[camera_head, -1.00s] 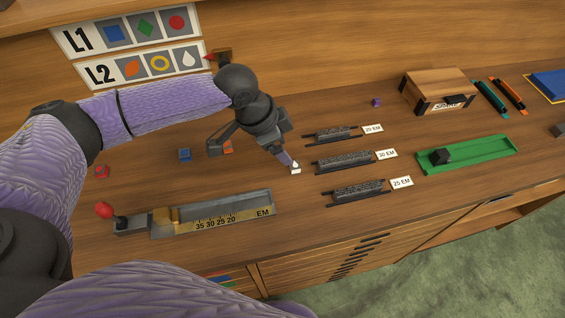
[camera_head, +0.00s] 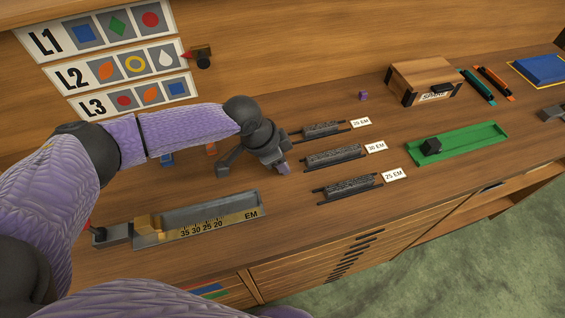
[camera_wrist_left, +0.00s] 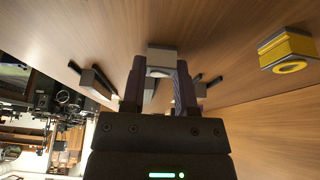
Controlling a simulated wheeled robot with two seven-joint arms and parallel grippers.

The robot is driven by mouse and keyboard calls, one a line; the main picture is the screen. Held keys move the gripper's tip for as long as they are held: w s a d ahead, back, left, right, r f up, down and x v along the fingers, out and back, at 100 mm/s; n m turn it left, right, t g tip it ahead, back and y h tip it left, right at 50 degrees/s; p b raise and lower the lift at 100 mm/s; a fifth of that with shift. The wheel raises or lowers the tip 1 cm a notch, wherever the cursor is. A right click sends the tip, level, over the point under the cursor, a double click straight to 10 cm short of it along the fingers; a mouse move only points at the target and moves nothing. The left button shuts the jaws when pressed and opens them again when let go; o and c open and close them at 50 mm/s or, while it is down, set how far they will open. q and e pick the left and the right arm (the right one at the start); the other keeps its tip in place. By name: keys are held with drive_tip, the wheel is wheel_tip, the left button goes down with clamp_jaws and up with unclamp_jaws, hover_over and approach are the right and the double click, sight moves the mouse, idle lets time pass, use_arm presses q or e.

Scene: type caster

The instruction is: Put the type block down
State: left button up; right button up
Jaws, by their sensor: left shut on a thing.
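My left gripper (camera_head: 283,169) is over the desk, just left of the black strip racks. In the left wrist view, its two fingers (camera_wrist_left: 160,85) are shut on a white-grey type block (camera_wrist_left: 162,56), which sits between the fingertips. In the head view the fingers hide this block, and I cannot tell whether it touches the desk. A yellow block with a ring (camera_wrist_left: 288,52) lies apart on the desk in the wrist view. My right gripper is not in view.
Left of the gripper are a blue block (camera_head: 166,160) and an orange block (camera_head: 211,149). A metal stick with an EM scale (camera_head: 205,218) lies in front. Racks with strips (camera_head: 335,156) stand right, then a green tray (camera_head: 458,144) and a wooden box (camera_head: 428,80).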

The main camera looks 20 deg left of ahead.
use_arm(q)
clamp_jaws()
